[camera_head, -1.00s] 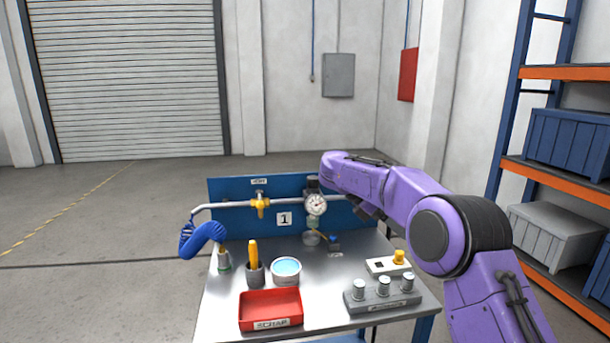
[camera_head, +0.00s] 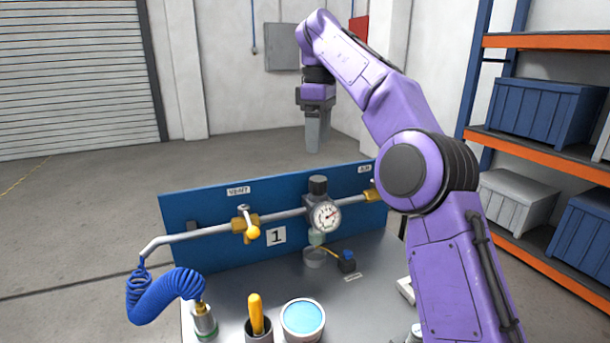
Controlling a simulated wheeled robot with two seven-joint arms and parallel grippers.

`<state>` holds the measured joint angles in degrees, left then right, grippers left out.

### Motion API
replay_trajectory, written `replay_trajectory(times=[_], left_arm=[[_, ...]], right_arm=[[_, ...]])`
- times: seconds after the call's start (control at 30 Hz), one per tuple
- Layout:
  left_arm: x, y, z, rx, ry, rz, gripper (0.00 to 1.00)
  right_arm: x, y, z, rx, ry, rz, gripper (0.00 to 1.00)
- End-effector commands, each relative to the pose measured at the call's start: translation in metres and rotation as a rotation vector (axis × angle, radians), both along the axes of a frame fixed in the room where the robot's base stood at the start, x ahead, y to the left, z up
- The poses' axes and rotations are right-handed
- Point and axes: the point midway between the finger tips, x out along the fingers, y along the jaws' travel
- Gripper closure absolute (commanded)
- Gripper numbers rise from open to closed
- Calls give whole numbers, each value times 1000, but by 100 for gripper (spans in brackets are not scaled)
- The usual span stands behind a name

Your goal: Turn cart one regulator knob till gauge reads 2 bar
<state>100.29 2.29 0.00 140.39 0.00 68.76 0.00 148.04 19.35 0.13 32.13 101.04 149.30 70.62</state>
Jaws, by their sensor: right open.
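The regulator has a black knob (camera_head: 318,185) on top and a round white gauge (camera_head: 326,215) on its front. It sits in the pipe along the blue panel (camera_head: 190,240) marked 1. The gauge needle is too small to read surely. My right gripper (camera_head: 316,149) points down above the knob, apart from it. Its fingers show nearly edge-on, with nothing seen between them. Its depth relative to the knob is hard to tell. My left gripper is out of view.
A yellow-handled brass valve (camera_head: 246,225) is left of the regulator, with another brass fitting (camera_head: 370,192) to its right. A clear bowl hangs below. A blue coiled hose (camera_head: 155,295), a yellow-handled tool (camera_head: 255,315) and a blue-filled cup (camera_head: 303,320) are at the front.

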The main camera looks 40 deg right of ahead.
Motion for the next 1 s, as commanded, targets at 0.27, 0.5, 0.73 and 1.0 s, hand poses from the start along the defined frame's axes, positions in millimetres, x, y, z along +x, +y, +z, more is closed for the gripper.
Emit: replay_trajectory(times=[0.27,0.5,0.73,1.0], left_arm=[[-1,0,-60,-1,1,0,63],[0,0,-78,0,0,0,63],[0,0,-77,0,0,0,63],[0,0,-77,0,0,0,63]], right_arm=[[0,1,-70,-1,3,5,31],[1,1,-99,-2,3,5,31],[1,2,-100,-2,2,6,31],[2,2,-100,-2,2,6,87]])
